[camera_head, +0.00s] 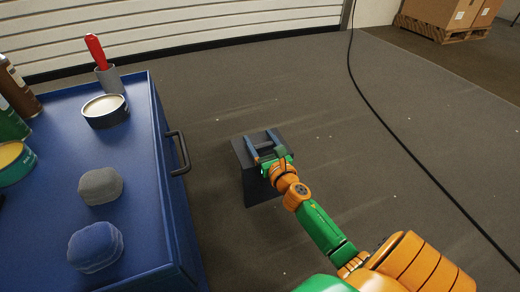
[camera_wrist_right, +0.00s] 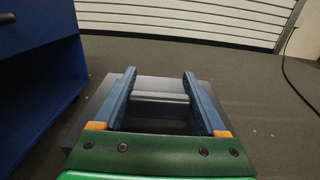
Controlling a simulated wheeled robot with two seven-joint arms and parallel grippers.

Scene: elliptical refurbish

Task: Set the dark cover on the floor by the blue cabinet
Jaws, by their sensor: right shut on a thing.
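The dark cover (camera_head: 260,189) is a dark grey, box-like piece to the right of the blue cabinet (camera_head: 172,205), with a gap between them. My right gripper (camera_head: 261,141) is on top of it, its fingers well apart and shut on its raised middle part. In the right wrist view the cover (camera_wrist_right: 233,117) spreads out on both sides of the fingers, with a grey ridge and a dark recess between them. The cover looks roughly level and close to the floor. I cannot tell whether its underside touches the floor. My left gripper is not in view.
On the cabinet top stand a red-handled tool (camera_head: 96,51) in a grey holder, an open tin (camera_head: 105,110), several cans and two rounded blocks. The cabinet handle (camera_head: 179,152) juts toward the cover. A black cable (camera_head: 385,117) crosses the floor at right. Floor around the cover is clear.

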